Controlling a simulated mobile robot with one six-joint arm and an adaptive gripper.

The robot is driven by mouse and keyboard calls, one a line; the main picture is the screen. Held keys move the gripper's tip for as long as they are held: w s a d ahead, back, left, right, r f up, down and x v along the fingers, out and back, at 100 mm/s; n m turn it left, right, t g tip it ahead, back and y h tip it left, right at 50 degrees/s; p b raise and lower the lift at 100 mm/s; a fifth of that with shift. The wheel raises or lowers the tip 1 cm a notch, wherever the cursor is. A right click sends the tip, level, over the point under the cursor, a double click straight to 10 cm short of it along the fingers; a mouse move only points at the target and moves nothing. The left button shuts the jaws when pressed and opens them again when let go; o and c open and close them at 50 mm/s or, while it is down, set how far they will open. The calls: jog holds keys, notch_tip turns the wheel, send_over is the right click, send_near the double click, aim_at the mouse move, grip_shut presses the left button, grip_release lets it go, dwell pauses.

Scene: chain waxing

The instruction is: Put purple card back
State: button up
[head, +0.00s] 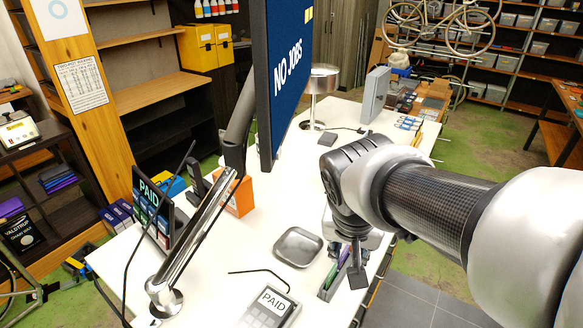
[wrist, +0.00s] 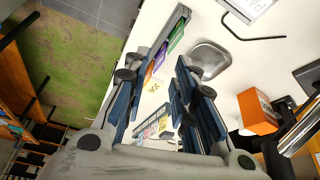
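A narrow grey rack (head: 327,292) stands at the table's right edge, holding a green card (head: 331,274) and a purple card (head: 344,255). In the wrist view, the rack (wrist: 184,13) shows a green card (wrist: 177,34), a purple card (wrist: 159,57) and an orange card (wrist: 149,71) in a row. My gripper (head: 354,272) is pointing down beside the rack in the head view and partly hides it. In the wrist view, my gripper (wrist: 157,72) has its fingers well apart, with bare table and part of the rack showing between them. I see no card held.
A square metal tray (head: 298,247) and a card terminal (head: 270,308) lie left of the rack. A bent black rod (head: 262,274) lies nearby. An orange box (head: 240,196) and a large monitor (head: 285,75) stand farther left. Several coloured items (wrist: 153,129) show lower in the wrist view.

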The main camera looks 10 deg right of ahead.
jog(key=s+a+n+y, duration=0.1)
jog(key=s+a+n, duration=0.1)
jog(key=s, duration=0.4)
jog(key=s+a+n+t+y, duration=0.1)
jog(key=s+a+n, duration=0.1)
jog(key=s+n, duration=0.2)
jog(key=shift+s+a+r, duration=0.15)
jog(key=shift+s+r, duration=0.15)
jog(key=shift+s, duration=0.85)
